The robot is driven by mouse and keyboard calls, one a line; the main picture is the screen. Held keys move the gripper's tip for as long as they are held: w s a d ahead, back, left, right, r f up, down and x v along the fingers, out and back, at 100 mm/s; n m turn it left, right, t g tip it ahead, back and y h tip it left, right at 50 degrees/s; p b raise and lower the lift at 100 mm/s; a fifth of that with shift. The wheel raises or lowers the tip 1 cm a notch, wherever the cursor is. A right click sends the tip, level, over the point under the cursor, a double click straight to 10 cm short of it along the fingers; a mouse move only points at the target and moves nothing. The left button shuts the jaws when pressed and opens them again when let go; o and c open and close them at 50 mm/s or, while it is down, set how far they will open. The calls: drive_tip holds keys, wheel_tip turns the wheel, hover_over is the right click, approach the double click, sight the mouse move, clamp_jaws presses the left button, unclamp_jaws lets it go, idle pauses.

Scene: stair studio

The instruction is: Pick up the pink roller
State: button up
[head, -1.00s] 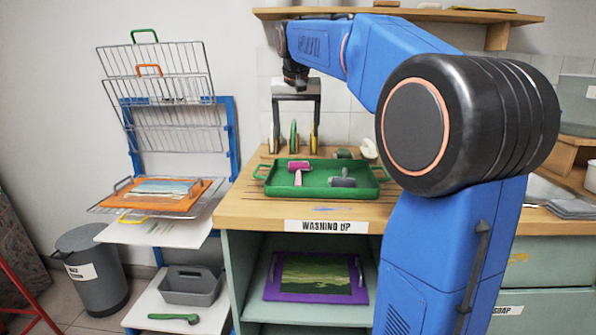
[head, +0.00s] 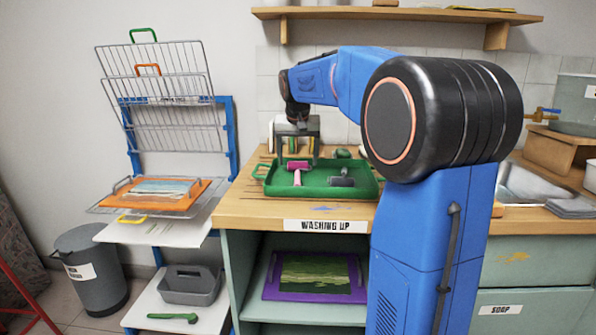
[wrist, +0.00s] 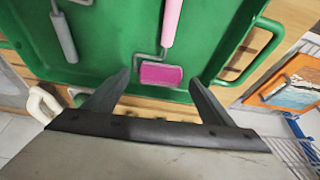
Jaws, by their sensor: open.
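The pink roller (head: 298,167) lies in the green tray (head: 325,191) on the wooden counter. In the wrist view its pink head (wrist: 161,74) is nearest me, with its pink handle (wrist: 171,22) pointing away. My gripper (head: 298,160) is over the back part of the tray. Its two fingers (wrist: 158,77) are open and empty, and in the wrist view they appear on either side of the roller's head. I cannot tell exactly how high the fingertips are above the tray.
A grey roller (head: 342,182) lies in the tray to the right of the pink one. A small dark green item (head: 342,153) stands behind the tray. A wire drying rack (head: 165,100) stands at the left. A wooden shelf (head: 400,14) hangs above.

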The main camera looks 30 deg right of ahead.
drive_tip(key=shift+x, duration=1.1)
drive_tip(key=c, duration=1)
drive_tip(key=shift+o, duration=0.2)
drive_tip(key=shift+r, duration=0.1)
